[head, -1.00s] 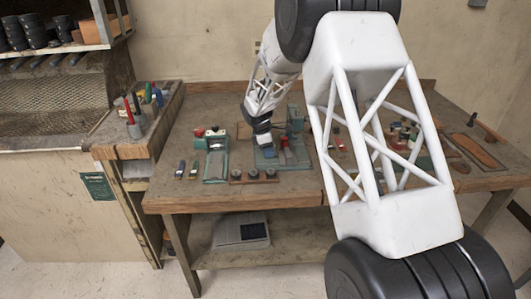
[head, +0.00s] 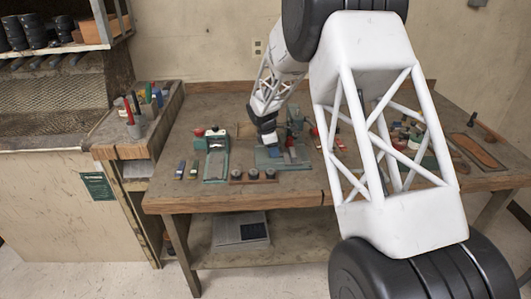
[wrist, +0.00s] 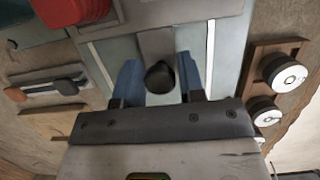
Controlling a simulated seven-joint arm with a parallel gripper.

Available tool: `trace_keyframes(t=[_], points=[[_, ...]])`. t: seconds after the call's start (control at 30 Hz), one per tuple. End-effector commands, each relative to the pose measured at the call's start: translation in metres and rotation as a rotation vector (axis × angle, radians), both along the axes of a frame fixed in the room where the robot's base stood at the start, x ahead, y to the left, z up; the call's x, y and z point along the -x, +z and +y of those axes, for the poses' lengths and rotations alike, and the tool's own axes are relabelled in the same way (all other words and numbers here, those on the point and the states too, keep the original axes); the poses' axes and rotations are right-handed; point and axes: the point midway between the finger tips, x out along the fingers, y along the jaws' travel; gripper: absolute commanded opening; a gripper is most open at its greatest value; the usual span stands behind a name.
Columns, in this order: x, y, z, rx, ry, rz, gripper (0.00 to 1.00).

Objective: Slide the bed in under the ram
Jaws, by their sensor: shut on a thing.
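My gripper (wrist: 160,80) has blue fingers that close from both sides on a dark round knob (wrist: 161,76) in the wrist view. The knob sits in front of a dark grey bar on the pale grey bed (wrist: 190,48), which has light strips along its sides. In the head view my gripper (head: 267,138) is low over the green stitcher base (head: 266,164). The green upright (head: 294,116) of the stitcher stands just right of it. The ram cannot be made out clearly, and my gripper covers part of the bed.
A wooden strip with round spools (head: 253,175) lies at the bench front and also shows in the wrist view (wrist: 284,74). A second green fixture (head: 216,163) stands left. A red part (wrist: 72,8) and an orange-handled piece (wrist: 15,94) are close by.

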Motion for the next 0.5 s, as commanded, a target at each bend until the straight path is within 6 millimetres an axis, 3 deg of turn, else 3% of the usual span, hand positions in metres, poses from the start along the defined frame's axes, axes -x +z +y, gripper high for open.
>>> trace_keyframes(t=[0.5], points=[[0.0, 0.001, -0.021, 0.0, 0.0, -0.001, 0.23]])
